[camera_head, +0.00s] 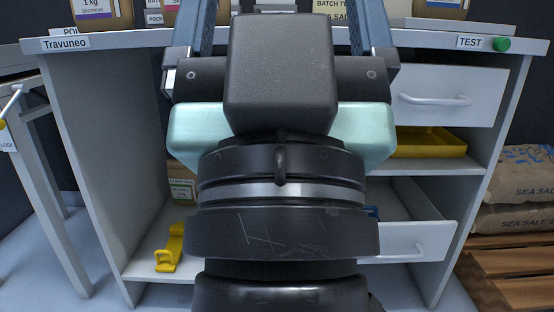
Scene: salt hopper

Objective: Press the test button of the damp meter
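A round green button (502,45) sits on the front edge of the counter at the upper right, beside a white label reading TEST (482,42). The damp meter itself cannot be made out. My gripper (282,22) is in the middle of the view, left of the green button and apart from it. Its two blue-grey fingers stand wide apart, pointing away from me over the counter's edge. The fingertips run out at the top of the picture. No object shows held between the fingers, but my gripper body hides part of that space.
Boxes stand on the white counter (125,38). Below are an upper drawer (445,94), a yellow tray (430,142), a lower drawer (415,240) that looks pulled out, and a yellow item (170,250). Salt sacks (515,175) lie on a pallet (510,265) at right.

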